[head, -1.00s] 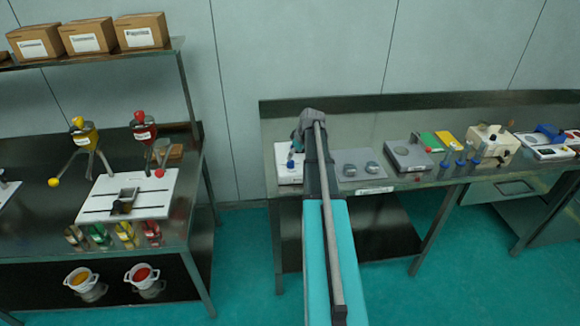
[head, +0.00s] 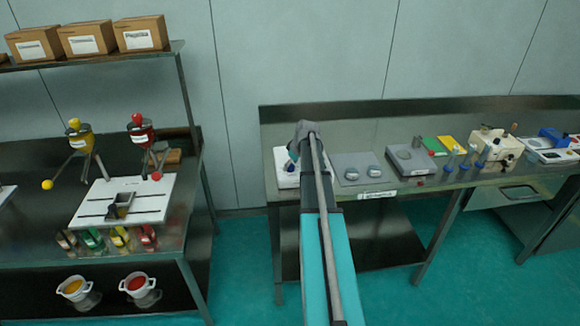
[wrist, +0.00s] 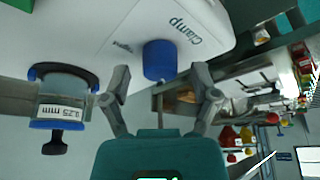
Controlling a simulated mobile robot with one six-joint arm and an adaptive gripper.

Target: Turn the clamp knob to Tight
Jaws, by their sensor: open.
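The blue clamp knob (wrist: 160,60) sits on the white sieve machine (wrist: 110,28) in the wrist view. The word "Clamp" is printed to its right, and a smaller label to its left is too small to read surely. My gripper (wrist: 161,74) is open, with one finger on each side of the knob. I cannot tell whether either finger touches it. In the head view the white machine (head: 282,180) stands at the left end of the right bench, partly behind my arm, which hides my gripper.
A clear cylinder with blue rings (wrist: 62,98), labelled "0.25 mm", and a black knob (wrist: 55,146) lie left of my gripper. In the head view, a grey plate (head: 345,179) with two round pieces lies right of the machine. A gap separates the left shelf (head: 188,110) from the bench.

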